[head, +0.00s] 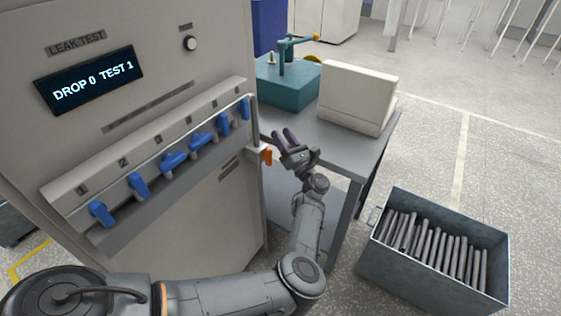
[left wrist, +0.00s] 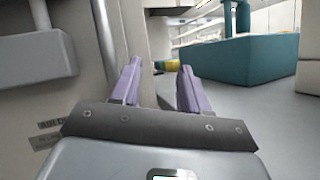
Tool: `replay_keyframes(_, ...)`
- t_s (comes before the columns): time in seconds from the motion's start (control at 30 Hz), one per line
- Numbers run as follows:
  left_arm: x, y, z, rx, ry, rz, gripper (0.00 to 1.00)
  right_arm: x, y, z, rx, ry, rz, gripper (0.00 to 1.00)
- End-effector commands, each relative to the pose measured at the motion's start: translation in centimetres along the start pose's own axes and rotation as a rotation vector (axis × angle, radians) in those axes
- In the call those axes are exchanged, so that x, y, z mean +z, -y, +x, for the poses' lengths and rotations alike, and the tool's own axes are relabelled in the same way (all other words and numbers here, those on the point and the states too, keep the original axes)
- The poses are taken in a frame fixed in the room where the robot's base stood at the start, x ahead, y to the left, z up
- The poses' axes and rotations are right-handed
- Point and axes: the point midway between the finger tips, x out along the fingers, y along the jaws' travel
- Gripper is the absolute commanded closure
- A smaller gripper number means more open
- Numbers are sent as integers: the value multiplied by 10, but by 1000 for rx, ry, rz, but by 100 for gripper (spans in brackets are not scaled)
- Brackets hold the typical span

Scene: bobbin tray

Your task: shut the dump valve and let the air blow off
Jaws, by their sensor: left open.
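The leak-test cabinet (head: 150,120) stands at the left. A small orange handle (head: 267,157), which looks like the dump valve's, sits on a pale fitting at the cabinet's right edge, below a grey pipe (head: 254,115). My left gripper (head: 284,135) is open and empty, just right of and slightly above the orange handle, apart from it as far as I can see. The left wrist view shows its two purple fingers (left wrist: 156,85) spread, with nothing between them. A partly hidden label (left wrist: 50,125) starts with "AIR DU". I cannot make out the orange handle there.
Several blue valve handles (head: 173,161) line the cabinet's sloped panel under a display (head: 92,79) reading "DROP 0 TEST 1". A grey table (head: 345,145) bears a teal fixture (head: 290,88) and a cream box (head: 355,98). A metal bin (head: 400,272) of rods stands at lower right.

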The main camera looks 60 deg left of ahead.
Motion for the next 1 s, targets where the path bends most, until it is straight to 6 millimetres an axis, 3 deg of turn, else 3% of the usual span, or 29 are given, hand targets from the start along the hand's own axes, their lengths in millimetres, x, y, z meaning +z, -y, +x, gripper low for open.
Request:
replay_keyframes(0.2, -16, -5, -69, 209, -334, -184, 55, 1, 1, 3, -3, -1, 4, 57)
replay_keyframes(0.4, -17, -9, -104, 303, -471, -237, 55, 1, 1, 4, -3, -1, 4, 57)
replay_keyframes(0.57, -22, -12, -99, 320, -491, -243, 55, 1, 1, 5, -3, -1, 4, 57)
replay_keyframes(1.0, -57, -29, -42, 318, -488, -240, 55, 4, 0, 11, 0, 0, 0, 57)
